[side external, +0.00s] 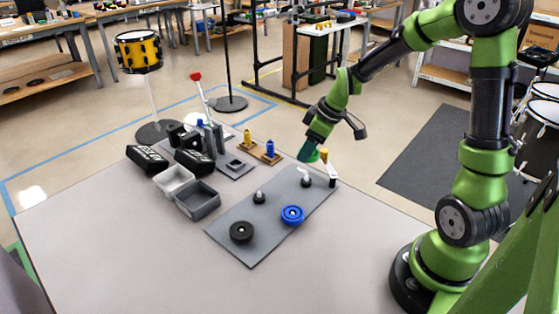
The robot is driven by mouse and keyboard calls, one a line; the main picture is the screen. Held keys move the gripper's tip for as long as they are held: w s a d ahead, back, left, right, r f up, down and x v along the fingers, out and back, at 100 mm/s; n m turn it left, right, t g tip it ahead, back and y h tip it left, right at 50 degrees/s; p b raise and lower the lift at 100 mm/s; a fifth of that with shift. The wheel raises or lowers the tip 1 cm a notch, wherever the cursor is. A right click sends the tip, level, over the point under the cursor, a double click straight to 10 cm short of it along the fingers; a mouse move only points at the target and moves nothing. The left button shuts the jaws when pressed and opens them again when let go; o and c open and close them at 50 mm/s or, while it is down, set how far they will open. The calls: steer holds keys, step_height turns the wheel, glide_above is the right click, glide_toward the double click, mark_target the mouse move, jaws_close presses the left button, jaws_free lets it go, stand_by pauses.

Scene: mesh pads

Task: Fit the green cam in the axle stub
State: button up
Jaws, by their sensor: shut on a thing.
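My gripper (309,148) is at the far right end of the grey board (248,248), tilted down and to the left. It is shut on a small green part (314,156), which appears to be the green cam, held above the board. Its shape is mostly hidden by the gripper. Below it, a dark stub with a pale top (306,180) stands on the board. A similar stub (259,197) stands further left. I cannot tell which of these is the axle stub. The green part looks apart from the board.
On the board lie a black disc (241,232) and a blue wheel (292,215). Grey bins (198,201), black boxes and a wooden block with yellow and blue pegs (259,150) lie behind. The table front is clear.

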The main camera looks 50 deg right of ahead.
steer(key=shift+n, duration=0.3)
steer(key=shift+f, duration=0.15)
steer(key=shift+f, duration=3.75)
steer(key=o, duration=1.1)
steer(key=shift+r, duration=0.1)
